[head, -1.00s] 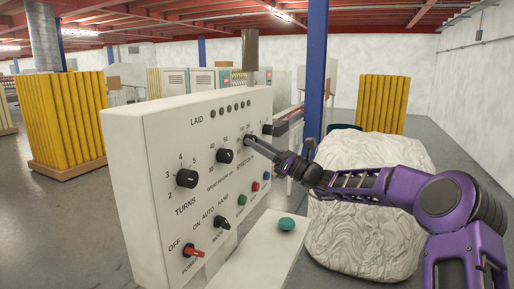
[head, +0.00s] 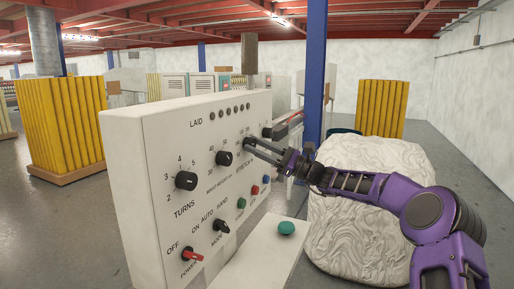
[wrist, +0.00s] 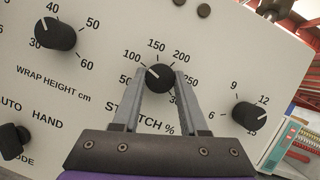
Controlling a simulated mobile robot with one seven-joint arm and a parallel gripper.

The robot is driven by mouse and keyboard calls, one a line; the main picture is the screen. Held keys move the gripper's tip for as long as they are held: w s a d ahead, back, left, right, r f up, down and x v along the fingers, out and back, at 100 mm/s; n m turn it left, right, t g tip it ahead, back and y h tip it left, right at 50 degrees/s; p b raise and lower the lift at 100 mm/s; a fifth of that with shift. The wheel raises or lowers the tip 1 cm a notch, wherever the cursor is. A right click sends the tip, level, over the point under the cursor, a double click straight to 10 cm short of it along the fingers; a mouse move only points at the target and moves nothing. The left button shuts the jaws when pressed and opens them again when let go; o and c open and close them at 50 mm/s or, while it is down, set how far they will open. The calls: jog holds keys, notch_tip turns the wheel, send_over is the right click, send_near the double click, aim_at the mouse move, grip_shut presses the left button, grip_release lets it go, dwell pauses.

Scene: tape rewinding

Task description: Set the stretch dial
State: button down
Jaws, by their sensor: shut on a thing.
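The stretch dial (wrist: 160,78) is a round black knob with a white pointer line, on the white control panel (head: 140,125). In the wrist view its pointer aims up and left, toward the 100 mark. My gripper (wrist: 161,82) has one grey finger on each side of the knob and is shut on it. In the head view my gripper (head: 248,144) reaches the panel's right part from the right, and its fingers mostly hide the dial there.
The wrap height dial (wrist: 55,34) is left of the stretch dial, and another dial (wrist: 248,115) is right of it. Below are coloured buttons, and a green button (head: 286,228) stands on a white ledge. A wrapped white bulk (head: 360,215) lies under my arm.

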jog(key=shift+c, duration=2.2)
grip_release()
jog(key=v, duration=1.7)
jog(key=shift+d, duration=0.2)
jog(key=shift+f, duration=0.1)
